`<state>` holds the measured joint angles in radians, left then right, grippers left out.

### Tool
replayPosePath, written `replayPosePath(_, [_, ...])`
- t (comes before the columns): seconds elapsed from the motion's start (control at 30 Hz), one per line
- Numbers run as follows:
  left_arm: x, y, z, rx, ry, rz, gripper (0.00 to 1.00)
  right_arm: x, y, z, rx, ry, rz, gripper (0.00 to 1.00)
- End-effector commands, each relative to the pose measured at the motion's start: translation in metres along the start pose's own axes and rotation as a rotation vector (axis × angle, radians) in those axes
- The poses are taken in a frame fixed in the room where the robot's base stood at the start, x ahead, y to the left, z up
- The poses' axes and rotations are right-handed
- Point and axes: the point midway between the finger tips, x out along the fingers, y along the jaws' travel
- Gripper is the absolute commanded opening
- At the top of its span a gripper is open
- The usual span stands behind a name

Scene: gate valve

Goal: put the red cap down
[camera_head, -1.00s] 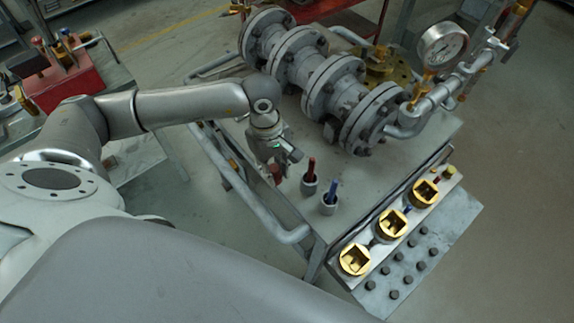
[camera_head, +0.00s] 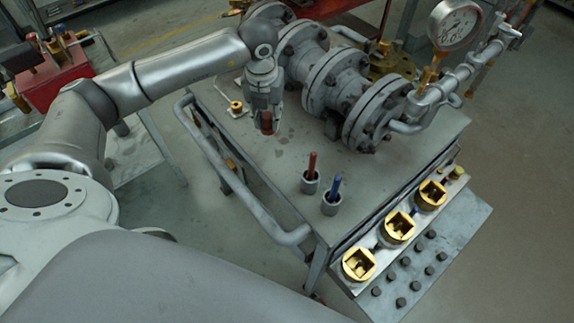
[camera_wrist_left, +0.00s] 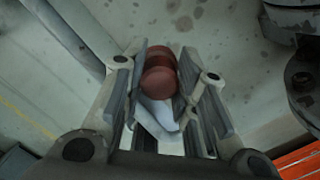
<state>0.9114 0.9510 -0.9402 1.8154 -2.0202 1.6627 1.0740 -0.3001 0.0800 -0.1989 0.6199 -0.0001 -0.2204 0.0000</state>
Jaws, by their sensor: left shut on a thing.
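The red cap (camera_head: 267,123) is in the jaws of my left gripper (camera_head: 266,112), which points down over the cart top. In the left wrist view the round dark-red cap (camera_wrist_left: 159,78) sits between the fingertips of my left gripper (camera_wrist_left: 160,85). The grey cart top (camera_head: 365,185) lies below it. I cannot tell whether the cap touches that surface. My right gripper is not in view.
A flanged pipe (camera_head: 335,75) with a pressure gauge (camera_head: 455,25) stands right of the gripper. Two grey cups hold a red stick (camera_head: 312,163) and a blue stick (camera_head: 336,186). A small brass fitting (camera_head: 236,107) lies left. The cart's tubular rail (camera_head: 235,185) runs along the left edge. Bare surface lies around the cap.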

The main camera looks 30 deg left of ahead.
Motion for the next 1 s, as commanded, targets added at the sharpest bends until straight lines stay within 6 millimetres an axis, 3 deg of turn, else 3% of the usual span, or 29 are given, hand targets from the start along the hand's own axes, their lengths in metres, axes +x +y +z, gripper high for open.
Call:
replayPosePath(0.2, [-0.004,0.007,0.020,-0.413,-0.001,0.049,0.00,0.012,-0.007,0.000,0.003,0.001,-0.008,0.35])
replayPosePath(0.33, [-0.006,0.011,0.025,-0.553,0.000,0.067,0.00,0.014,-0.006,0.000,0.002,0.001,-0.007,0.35])
replayPosePath(0.47, [0.000,0.012,0.026,-0.609,0.004,0.076,0.00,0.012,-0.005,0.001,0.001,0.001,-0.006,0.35])
replayPosePath(0.7, [0.042,0.012,0.020,-0.614,0.004,0.078,0.00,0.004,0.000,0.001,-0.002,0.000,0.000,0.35])
replayPosePath(1.0, [0.070,0.012,0.017,-0.612,0.004,0.078,0.00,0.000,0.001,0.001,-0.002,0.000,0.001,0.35])
